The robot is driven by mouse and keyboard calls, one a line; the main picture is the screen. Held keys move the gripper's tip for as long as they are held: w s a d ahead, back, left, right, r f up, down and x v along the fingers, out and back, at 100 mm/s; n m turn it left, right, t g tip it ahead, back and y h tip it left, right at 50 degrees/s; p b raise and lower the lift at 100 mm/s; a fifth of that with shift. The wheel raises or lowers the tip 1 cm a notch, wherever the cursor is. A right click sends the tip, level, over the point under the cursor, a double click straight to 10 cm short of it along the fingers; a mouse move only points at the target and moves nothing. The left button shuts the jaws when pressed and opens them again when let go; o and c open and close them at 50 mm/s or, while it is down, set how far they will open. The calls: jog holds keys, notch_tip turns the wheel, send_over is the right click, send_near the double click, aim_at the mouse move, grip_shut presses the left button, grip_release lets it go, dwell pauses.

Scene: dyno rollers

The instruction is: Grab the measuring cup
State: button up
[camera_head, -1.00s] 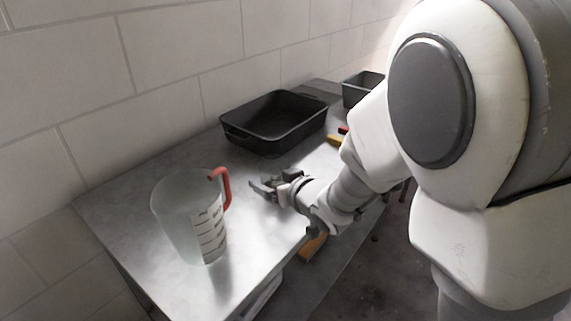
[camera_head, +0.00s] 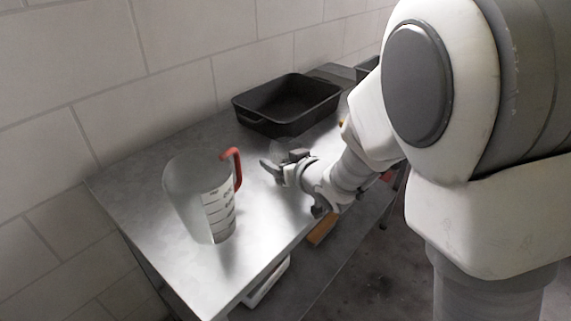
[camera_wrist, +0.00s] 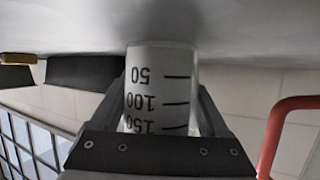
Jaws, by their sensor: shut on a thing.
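A small clear measuring cup (camera_wrist: 162,85) with black marks of 50, 100 and 150 fills the space between the fingers in the wrist view, where it appears upside down. My gripper (camera_wrist: 162,110) is shut on its sides, one finger at each side. In the head view my gripper (camera_head: 284,168) is low over the metal table, and the cup shows only faintly there. I cannot tell whether the cup's base touches the table. A larger clear measuring jug (camera_head: 190,195) with a red handle stands upright to the left, apart from the gripper.
The metal table (camera_head: 130,190) holds a black roasting pan (camera_head: 287,120) behind my gripper. Another dark pan (camera_head: 367,68) is partly hidden behind my arm. A tiled wall (camera_head: 180,50) runs along the table's far side. The jug's red handle (camera_wrist: 278,130) shows close by in the wrist view.

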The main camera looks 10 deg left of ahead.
aim_at(280, 143)
jog(key=shift+r, duration=0.15)
jog(key=shift+r+p, duration=0.6)
jog(key=shift+r, duration=0.55)
notch_tip(280, 143, up, 2)
jog(key=shift+r+p, duration=0.1)
jog(key=shift+p, duration=0.4)
jog(key=w+d+r+p+v, duration=0.1)
jog(key=p+v, duration=0.3)
jog(key=v, duration=0.9)
jog(key=shift+w, duration=0.25)
jog(key=shift+r, duration=0.15)
